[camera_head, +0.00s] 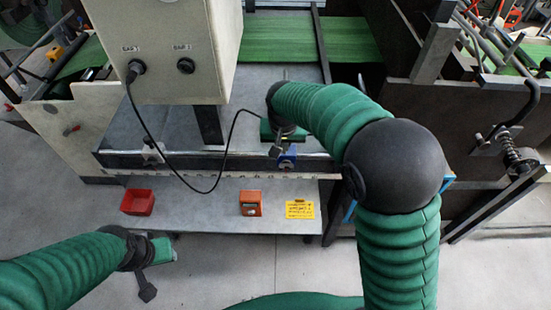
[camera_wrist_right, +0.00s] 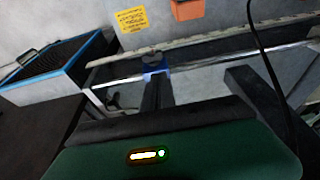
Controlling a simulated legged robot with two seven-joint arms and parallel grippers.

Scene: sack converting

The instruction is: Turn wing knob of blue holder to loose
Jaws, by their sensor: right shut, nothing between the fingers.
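The blue holder (camera_head: 287,160) sits on the front rail of the machine table in the head view. In the right wrist view the blue holder (camera_wrist_right: 154,69) shows just beyond my fingertips, with a dark wing knob (camera_wrist_right: 152,58) on it. My right gripper (camera_head: 277,149) is shut and empty, with its fingers pointing at the holder. In the right wrist view its fingers (camera_wrist_right: 157,80) lie close together and partly cover the holder. I cannot tell if they touch the knob. My left gripper (camera_head: 148,280) hangs low at the left, away from the holder; its jaw opening is unclear.
A shelf under the rail holds a red bin (camera_head: 138,203), an orange box (camera_head: 250,204) and a yellow label (camera_head: 299,210). A control box (camera_head: 180,50) overhangs the table, and its black cable (camera_head: 190,186) loops down left of the holder. A blue-edged crate (camera_wrist_right: 62,62) shows in the wrist view.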

